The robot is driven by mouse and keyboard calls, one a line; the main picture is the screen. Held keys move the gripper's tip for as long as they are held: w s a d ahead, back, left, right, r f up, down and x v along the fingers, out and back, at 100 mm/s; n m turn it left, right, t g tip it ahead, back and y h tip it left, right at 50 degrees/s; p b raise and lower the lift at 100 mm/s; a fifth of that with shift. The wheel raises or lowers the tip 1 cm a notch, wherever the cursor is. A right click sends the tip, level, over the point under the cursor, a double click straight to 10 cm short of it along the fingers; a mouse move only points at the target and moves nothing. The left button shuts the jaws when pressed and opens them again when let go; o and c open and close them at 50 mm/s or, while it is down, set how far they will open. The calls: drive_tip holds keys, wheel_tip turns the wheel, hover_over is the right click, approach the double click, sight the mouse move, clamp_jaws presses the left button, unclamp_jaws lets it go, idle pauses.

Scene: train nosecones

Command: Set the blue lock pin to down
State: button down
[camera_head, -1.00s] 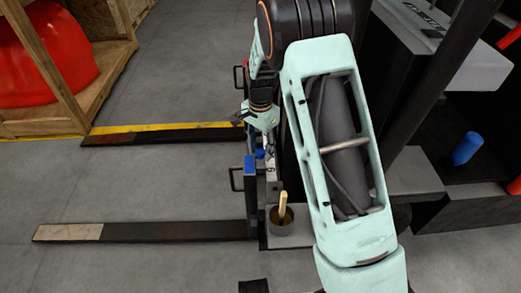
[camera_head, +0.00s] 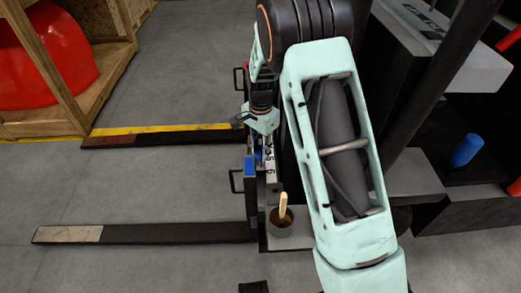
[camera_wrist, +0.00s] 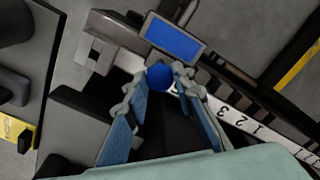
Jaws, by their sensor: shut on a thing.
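The blue lock pin (camera_wrist: 160,77) shows as a round blue knob in the wrist view. My gripper (camera_wrist: 162,83) has its two fingertips on either side of the knob and is shut on it. The rest of the pin is hidden behind the knob, so I cannot tell how far it stands up or down. In the head view my gripper (camera_head: 261,142) is at the forklift's carriage, beside the numbered strip (camera_head: 270,169), and its fingers are small and partly hidden.
A blue-faced block (camera_wrist: 173,40) sits just beyond the pin. A numbered strip (camera_wrist: 238,119) runs right of my fingers. A pot with a wooden handle (camera_head: 281,219) stands below. Two forks (camera_head: 170,233) reach left over open floor. A wooden crate (camera_head: 95,100) holds a red nosecone.

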wheel_tip(320, 180, down, 3)
drive_tip(key=shift+f+b, duration=0.2)
drive_tip(key=shift+b, duration=0.25)
drive_tip(key=c, duration=1.6)
unclamp_jaws()
drive_tip(key=shift+r, duration=0.1)
wheel_tip(320, 180, up, 12)
